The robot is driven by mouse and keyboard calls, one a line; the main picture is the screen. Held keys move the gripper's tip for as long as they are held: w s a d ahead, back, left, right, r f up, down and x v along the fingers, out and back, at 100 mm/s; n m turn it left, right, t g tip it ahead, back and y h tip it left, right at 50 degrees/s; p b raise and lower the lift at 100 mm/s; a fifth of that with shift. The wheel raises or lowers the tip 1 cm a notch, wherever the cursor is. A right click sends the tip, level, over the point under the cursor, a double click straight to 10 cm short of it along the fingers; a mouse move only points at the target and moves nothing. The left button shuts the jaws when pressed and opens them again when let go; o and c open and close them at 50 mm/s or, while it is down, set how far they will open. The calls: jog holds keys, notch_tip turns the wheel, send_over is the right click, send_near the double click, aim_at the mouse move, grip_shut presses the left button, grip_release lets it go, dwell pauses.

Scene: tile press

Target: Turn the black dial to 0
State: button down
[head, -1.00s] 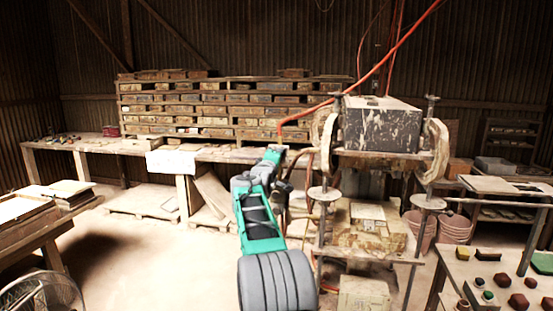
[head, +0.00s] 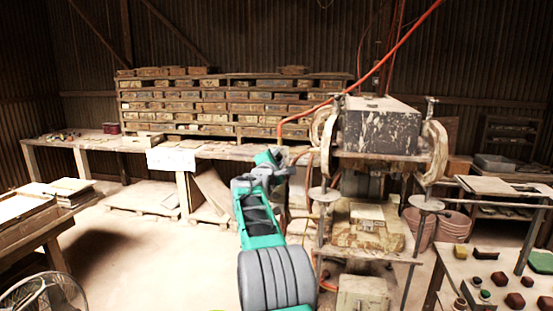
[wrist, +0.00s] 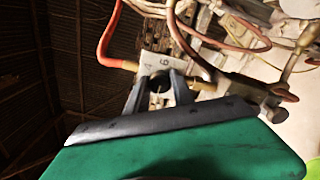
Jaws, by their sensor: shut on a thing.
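The black dial (wrist: 157,84) sits between the two dark fingers of my gripper (wrist: 158,86) in the wrist view. My gripper is shut on it. A pale plate (wrist: 155,62) with the digits 4 and 6 shows just behind the dial. The fingers hide the dial's sides, and I cannot read its pointer. In the head view my gripper (head: 283,157) is at the left side of the press, and the dial is too small or hidden to make out there.
An orange hose (wrist: 107,40) and several cables (wrist: 245,38) run close around my gripper. The press (head: 380,130) stands to the right. A long workbench (head: 100,143) with racks of moulds is behind. A table with coloured tiles (head: 500,290) is at the lower right.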

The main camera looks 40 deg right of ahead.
jog(key=shift+f+n, duration=0.15)
jog(key=shift+n, duration=0.15)
jog(key=c, duration=1.1)
grip_release()
jog(key=shift+s, duration=0.1)
jog(key=shift+b+v, duration=1.9)
jog(key=shift+v, duration=2)
